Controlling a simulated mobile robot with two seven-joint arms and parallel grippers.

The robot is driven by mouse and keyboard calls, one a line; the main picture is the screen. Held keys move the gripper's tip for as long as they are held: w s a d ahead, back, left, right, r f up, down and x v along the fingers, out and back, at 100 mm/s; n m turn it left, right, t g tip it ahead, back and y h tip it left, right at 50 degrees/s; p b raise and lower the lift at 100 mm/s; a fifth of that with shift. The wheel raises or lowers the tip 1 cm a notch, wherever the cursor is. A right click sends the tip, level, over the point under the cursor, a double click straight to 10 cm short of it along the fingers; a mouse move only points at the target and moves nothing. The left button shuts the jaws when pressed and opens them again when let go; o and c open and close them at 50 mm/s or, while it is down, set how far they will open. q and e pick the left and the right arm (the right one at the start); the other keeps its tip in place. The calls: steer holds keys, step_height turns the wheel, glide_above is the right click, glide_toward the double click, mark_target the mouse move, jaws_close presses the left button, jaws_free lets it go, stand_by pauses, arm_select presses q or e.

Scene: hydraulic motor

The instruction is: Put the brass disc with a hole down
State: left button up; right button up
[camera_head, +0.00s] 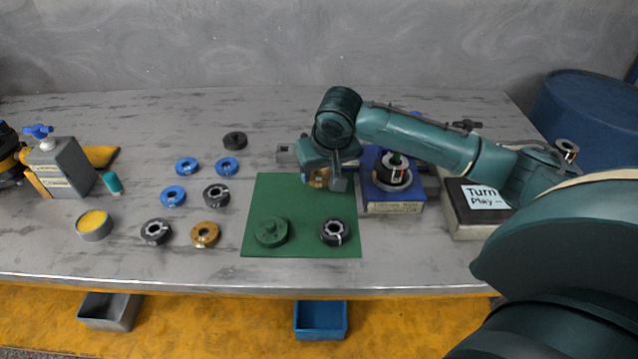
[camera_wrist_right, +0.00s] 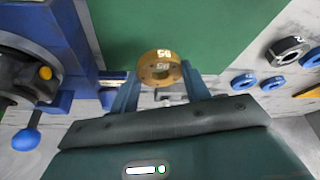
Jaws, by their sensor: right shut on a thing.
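My right gripper (camera_head: 322,180) is over the upper right part of the green mat (camera_head: 280,190) in the head view. It is shut on a brass disc with a hole (camera_head: 318,178). In the right wrist view the brass disc (camera_wrist_right: 160,66) sits between the two fingertips of the right gripper (camera_wrist_right: 160,85), with the green mat behind it. Its height above the mat is hard to tell. A second brass disc (camera_head: 205,234) lies on the table left of the mat. My left gripper is not in view.
A green disc (camera_head: 271,232) and a black ring (camera_head: 334,232) lie on the mat's front part. A blue fixture (camera_head: 395,208) stands right of the mat. Blue rings (camera_head: 187,166) and black rings (camera_head: 216,194) lie to the left. The mat's upper left is clear.

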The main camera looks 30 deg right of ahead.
mark_target(322, 178)
steer(key=shift+f, duration=1.6)
steer(key=shift+f, duration=0.1)
steer(key=o, duration=1.1)
steer(key=shift+o, duration=0.2)
steer(key=p+v, duration=0.1)
steer(key=v, duration=1.1)
steer(key=shift+s, duration=0.1)
